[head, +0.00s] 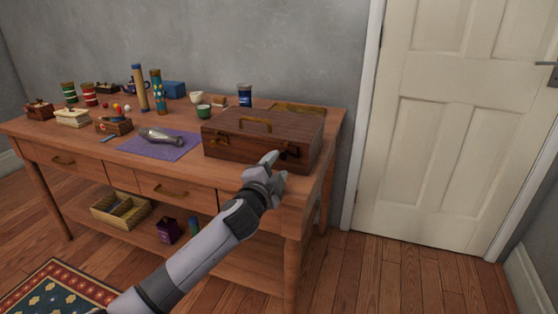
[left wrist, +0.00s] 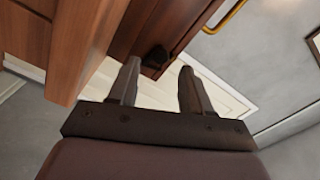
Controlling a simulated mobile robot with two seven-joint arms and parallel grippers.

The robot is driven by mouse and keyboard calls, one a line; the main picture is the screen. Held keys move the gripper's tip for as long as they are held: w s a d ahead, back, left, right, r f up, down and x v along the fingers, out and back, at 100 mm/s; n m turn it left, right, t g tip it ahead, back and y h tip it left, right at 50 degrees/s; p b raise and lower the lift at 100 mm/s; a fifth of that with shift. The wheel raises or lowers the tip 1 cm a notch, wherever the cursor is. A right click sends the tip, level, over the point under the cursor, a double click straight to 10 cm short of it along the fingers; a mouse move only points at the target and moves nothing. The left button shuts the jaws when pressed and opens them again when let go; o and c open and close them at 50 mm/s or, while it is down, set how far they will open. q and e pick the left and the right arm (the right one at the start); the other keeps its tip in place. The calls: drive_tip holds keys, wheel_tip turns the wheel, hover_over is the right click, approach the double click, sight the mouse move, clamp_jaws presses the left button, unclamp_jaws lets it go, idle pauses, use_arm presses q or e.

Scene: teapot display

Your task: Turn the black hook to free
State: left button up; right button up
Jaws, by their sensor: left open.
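A dark wooden case (head: 245,155) stands closed on the right end of the wooden table, with a brass handle on its lid. The black hook (head: 291,152) is a small dark piece at the right of the case's front face. It also shows in the left wrist view (left wrist: 155,58), just beyond and between the fingertips. My left gripper (head: 277,166) is open and empty in front of the case, close to the hook. Whether a finger touches the hook, I cannot tell. The left wrist view shows both fingers of the left gripper (left wrist: 160,70) apart. My right gripper is not in view.
A silvery object (head: 160,136) lies on a purple cloth (head: 178,150) left of the case. A green cup (head: 204,112) and a blue jar (head: 245,95) stand behind it. The table's front edge is below my gripper. Floor is free before the white door (head: 440,130).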

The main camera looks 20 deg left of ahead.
use_arm(q)
drive_tip(key=shift+s+a, duration=0.1)
drive_tip(key=shift+s, duration=1.65)
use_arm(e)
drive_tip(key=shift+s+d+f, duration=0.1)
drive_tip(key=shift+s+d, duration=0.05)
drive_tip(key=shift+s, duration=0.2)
use_arm(q)
drive_tip(key=s+d+f+n+g+h, duration=0.1)
drive_tip(key=s+f+n+g, duration=0.25)
drive_tip(key=s+f, duration=0.6)
drive_tip(key=s+f+n+g, duration=0.2)
drive_tip(key=s+f+n, duration=0.35)
drive_tip(key=s, duration=0.75)
drive_tip(key=s+d+f+n+g+h, duration=0.1)
drive_tip(key=s+f+n+g, duration=0.15)
drive_tip(key=s+f, duration=0.8)
wheel_tip(320, 180, up, 16)
drive_tip(key=a+p, duration=0.1)
drive_tip(key=p, duration=1.7)
drive_tip(key=shift+s+a, duration=0.15)
drive_tip(key=shift+s, duration=0.2)
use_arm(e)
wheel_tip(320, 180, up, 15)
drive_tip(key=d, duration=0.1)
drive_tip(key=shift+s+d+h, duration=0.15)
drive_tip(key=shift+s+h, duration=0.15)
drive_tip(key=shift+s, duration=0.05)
